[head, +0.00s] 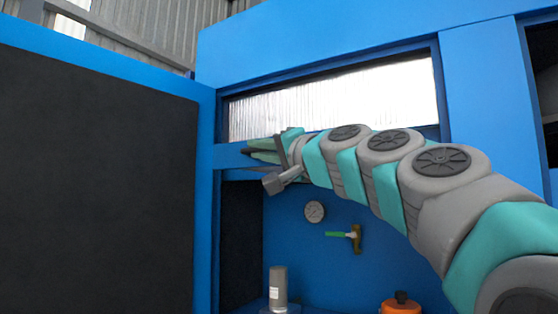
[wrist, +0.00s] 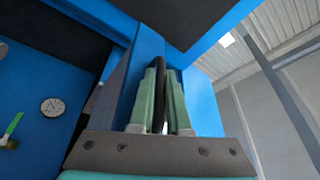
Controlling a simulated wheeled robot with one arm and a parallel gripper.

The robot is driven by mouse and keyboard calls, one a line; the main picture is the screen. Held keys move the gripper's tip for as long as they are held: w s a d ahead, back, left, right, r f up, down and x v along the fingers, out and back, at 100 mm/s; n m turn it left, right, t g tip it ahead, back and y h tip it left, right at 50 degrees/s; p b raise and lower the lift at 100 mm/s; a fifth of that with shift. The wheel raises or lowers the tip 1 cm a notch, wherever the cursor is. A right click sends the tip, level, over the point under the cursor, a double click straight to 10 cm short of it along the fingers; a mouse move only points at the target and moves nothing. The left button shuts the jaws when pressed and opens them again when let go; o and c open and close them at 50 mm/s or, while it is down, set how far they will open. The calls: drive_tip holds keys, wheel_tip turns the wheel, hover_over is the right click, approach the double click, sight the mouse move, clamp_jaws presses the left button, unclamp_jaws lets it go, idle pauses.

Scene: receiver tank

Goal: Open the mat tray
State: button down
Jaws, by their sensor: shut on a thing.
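My gripper (head: 262,148) is at the left end of a long blue bar (head: 229,157) below a wide slot in the blue cabinet. This bar looks like the front of the mat tray, though my arm covers much of it. A silvery ribbed sheet (head: 335,98) shows in the slot above it. In the wrist view, the two green fingers of my gripper (wrist: 161,105) are shut on a black handle (wrist: 158,75), one finger on each side. A blue surface (wrist: 146,45) lies behind the handle. How far the tray is out cannot be told.
A blue door (head: 205,120) with a dark inner panel stands open at the left, close to my gripper. Below the slot are a round gauge (head: 315,211), a green-handled valve (head: 340,235), a grey cylinder (head: 278,285) and an orange object (head: 401,306).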

drive_tip(key=s+a, duration=0.3)
drive_tip(key=s, duration=0.2)
drive_tip(key=shift+s+a, duration=0.15)
drive_tip(key=shift+a, duration=0.25)
drive_tip(key=c, duration=1.2)
unclamp_jaws()
drive_tip(key=shift+o, duration=0.2)
drive_tip(key=v, duration=0.7)
drive_tip(key=shift+s+d, duration=0.25)
drive_tip(key=shift+s, duration=0.05)
drive_tip(key=shift+f, duration=0.15)
